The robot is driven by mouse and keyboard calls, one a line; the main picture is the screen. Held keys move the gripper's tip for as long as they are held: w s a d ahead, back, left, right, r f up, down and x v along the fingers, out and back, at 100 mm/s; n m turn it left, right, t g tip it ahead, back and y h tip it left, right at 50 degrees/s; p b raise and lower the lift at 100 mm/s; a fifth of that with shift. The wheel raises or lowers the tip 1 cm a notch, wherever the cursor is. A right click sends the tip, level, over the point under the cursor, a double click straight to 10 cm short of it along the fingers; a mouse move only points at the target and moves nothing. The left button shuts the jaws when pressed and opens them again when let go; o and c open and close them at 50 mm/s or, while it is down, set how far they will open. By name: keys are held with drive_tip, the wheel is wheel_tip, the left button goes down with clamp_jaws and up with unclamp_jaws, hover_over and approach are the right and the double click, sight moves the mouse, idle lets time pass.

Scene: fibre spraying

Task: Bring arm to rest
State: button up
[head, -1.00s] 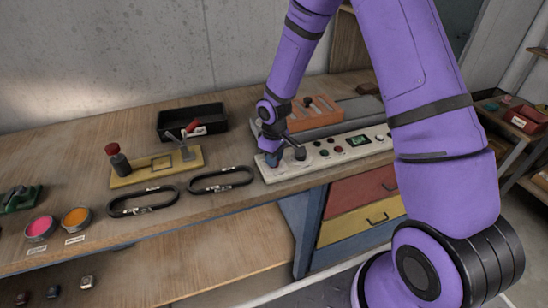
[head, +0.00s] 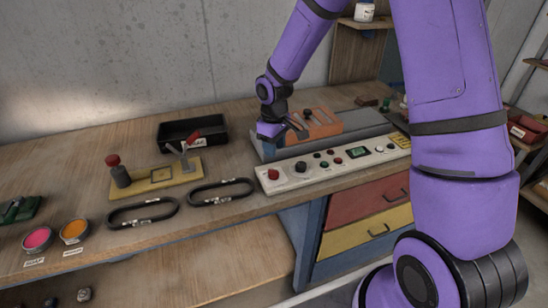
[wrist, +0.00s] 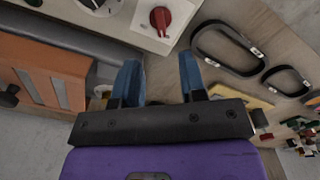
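My purple arm (head: 447,60) reaches over the workbench from the right side of the head view. My gripper (wrist: 158,74) shows two blue fingers spread apart in the wrist view, with nothing between them. In the head view its end is above the back left of the white control panel (head: 318,166), clear of the knobs. The red knob (head: 273,174) at the panel's left end shows uncovered; it also shows in the wrist view (wrist: 160,20), beyond the fingertips. The fingertips are hard to make out in the head view.
An orange block (head: 322,122) with slots stands close to my gripper, behind the panel. A black tray (head: 180,133), a yellow base with a red-topped post (head: 152,178) and two black oval rings (head: 140,211) lie to the left. A concrete wall (head: 130,60) stands behind.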

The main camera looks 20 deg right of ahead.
drive_tip(key=shift+r, duration=0.75)
drive_tip(key=s+d+r+m+t+h, duration=0.1)
drive_tip(key=s+d+r+m, duration=0.1)
drive_tip(key=s+r, duration=0.5)
drive_tip(key=s+d+r+m+t, duration=0.1)
drive_tip(key=s+d+r, duration=0.15)
drive_tip(key=r, duration=0.85)
drive_tip(key=s+r+m+t, duration=0.1)
drive_tip(key=s+r, duration=0.2)
drive_tip(key=s, duration=0.3)
drive_tip(key=s+d+r+m+t, duration=0.1)
drive_tip(key=s+r, duration=0.2)
drive_tip(key=s, duration=0.4)
drive_tip(key=s+d+r+m+t+y, duration=0.1)
drive_tip(key=s+r+m, duration=0.1)
drive_tip(key=s, duration=0.4)
drive_tip(key=shift+v, duration=0.8)
drive_tip(key=shift+o, duration=0.4)
drive_tip(key=shift+d, duration=0.15)
